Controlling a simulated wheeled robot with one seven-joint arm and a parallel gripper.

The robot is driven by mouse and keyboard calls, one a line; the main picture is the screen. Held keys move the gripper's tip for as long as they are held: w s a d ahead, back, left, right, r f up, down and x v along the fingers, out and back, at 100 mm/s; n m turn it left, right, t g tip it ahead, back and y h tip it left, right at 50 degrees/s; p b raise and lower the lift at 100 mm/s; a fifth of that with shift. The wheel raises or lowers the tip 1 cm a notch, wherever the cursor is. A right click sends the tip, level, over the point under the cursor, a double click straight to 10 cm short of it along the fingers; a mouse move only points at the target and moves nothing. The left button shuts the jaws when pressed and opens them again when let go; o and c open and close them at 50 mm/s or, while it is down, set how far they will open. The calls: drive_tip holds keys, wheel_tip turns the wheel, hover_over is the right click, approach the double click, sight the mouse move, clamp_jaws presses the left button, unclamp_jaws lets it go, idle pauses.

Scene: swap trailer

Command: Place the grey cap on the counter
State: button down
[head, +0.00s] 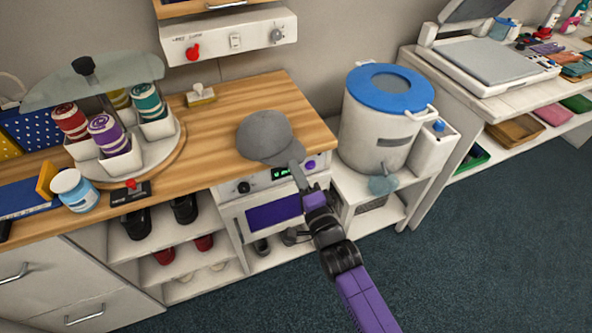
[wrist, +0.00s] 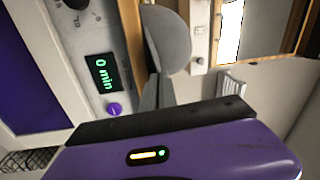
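The grey cap (head: 265,136) is at the front edge of the wooden counter (head: 225,125), above the oven's control panel. Its brim points toward me and hangs out past the edge. I cannot tell whether the cap rests fully on the wood. My gripper (head: 297,170) reaches up from the lower right, and its fingertips are at the brim. In the wrist view the cap (wrist: 168,38) is just beyond the close-set fingers (wrist: 157,92), which appear shut on the brim. The exact contact is partly hidden.
A carousel (head: 165,150) of rolls stands left on the counter, with a small white-and-yellow item (head: 200,96) behind. A blue-lidded white bin (head: 380,115) stands right of the counter. Oven knobs (wrist: 114,109) lie close to my gripper. The counter between carousel and cap is mostly clear.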

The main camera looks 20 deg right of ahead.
drive_tip(key=c, duration=1.7)
unclamp_jaws()
drive_tip(key=s, duration=0.8)
drive_tip(key=s+f, duration=0.1)
drive_tip(key=s, duration=0.3)
